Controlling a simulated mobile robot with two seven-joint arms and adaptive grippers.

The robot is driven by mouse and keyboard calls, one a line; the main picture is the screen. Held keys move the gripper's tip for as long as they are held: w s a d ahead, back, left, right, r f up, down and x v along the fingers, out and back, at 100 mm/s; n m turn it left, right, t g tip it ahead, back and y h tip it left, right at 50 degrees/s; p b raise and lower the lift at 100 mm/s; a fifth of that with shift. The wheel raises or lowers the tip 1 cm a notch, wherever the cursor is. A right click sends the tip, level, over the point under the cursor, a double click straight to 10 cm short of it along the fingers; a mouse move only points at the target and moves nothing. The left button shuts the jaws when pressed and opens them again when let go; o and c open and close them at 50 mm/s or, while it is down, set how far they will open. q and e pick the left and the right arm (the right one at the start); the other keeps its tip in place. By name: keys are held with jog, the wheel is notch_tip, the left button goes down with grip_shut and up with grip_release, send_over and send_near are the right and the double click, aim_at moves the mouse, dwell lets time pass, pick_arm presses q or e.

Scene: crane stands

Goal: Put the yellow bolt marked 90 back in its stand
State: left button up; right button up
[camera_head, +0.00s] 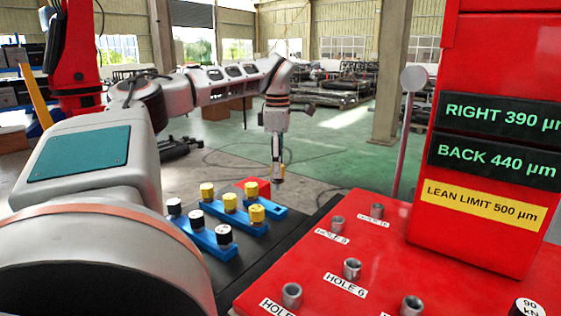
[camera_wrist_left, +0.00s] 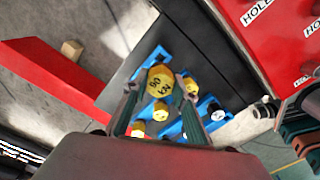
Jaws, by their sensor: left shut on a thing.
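The yellow bolt marked 90 (camera_wrist_left: 160,80) shows its marked head between my left fingers in the left wrist view. My left gripper (camera_head: 278,178) is shut on it, pointing down just beyond the blue stand's far end in the head view. The bolt is small and mostly hidden by the fingers there. The blue stand (camera_head: 278,212) holds other yellow bolts, one of them the near yellow bolt (camera_head: 256,214). I cannot tell whether the held bolt's lower end touches the stand. My right gripper is not in view.
A second blue rail (camera_head: 205,240) holds black bolts with white tops. The red crane base (camera_head: 330,265) at right has labelled holes with grey sleeves. A bolt with a white top marked 90 kN (camera_head: 528,307) stands at its near right. A red upright with readouts rises behind.

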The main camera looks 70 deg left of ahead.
aim_at(278, 183)
pick_arm(q)
jog(key=shift+r, duration=0.2)
jog(key=shift+r, duration=0.1)
jog(key=shift+f+p, duration=0.55)
jog(key=shift+f, duration=2.5)
jog(key=shift+f, duration=0.1)
jog(key=shift+f, duration=1.5)
jog(key=o, duration=1.2)
jog(key=shift+o, duration=0.2)
jog(key=shift+f, duration=0.1)
jog(key=shift+r, duration=2.55)
